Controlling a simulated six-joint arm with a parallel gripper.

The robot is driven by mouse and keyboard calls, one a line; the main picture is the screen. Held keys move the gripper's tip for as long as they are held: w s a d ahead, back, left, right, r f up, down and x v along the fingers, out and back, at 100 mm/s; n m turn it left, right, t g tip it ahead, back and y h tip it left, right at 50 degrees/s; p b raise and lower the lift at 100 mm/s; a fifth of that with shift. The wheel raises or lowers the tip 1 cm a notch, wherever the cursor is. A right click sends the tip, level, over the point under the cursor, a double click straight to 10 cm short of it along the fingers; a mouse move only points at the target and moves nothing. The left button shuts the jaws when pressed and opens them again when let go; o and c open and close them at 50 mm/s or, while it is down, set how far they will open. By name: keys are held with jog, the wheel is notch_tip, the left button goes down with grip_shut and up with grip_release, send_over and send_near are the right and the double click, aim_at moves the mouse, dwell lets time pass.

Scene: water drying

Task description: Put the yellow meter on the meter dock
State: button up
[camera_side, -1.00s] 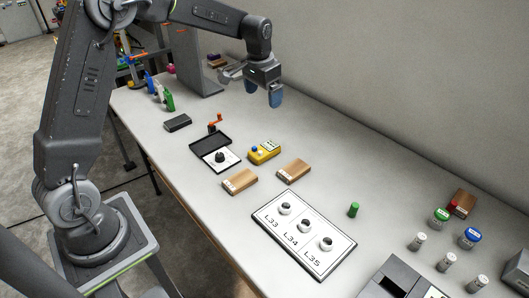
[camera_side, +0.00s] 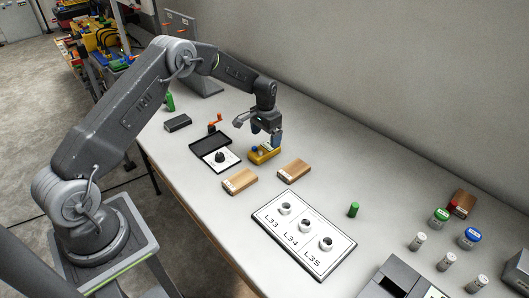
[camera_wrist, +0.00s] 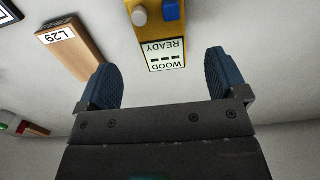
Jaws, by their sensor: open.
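The yellow meter (camera_side: 259,157) lies on the table in the side view, partly covered by my gripper. In the wrist view the meter (camera_wrist: 178,39) shows a white "WOOD READY" display, a blue button and a grey button. My gripper (camera_wrist: 166,85) is open, with blue fingers spread apart and the meter's display end in the gap's line of sight. In the side view my gripper (camera_side: 270,142) is low over the meter; contact is not clear. A flat black tray (camera_side: 208,142) left of the meter may be the meter dock; no label confirms this.
Wooden blocks (camera_side: 240,181) and (camera_side: 295,170) lie in front of the meter. A white plate with a black knob (camera_side: 221,159) adjoins the tray, and an orange crank (camera_side: 214,124) stands behind it. A white board (camera_side: 304,236) with several holders lies front right.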

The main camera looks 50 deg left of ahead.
aim_at(265, 148)
jog(key=shift+s+a+f, duration=0.1)
jog(key=shift+f, duration=1.3)
jog(key=shift+s+f, duration=0.1)
jog(key=shift+f, duration=1.25)
jog(key=c, duration=1.2)
jog(key=shift+c, duration=0.2)
jog(key=shift+r, duration=0.1)
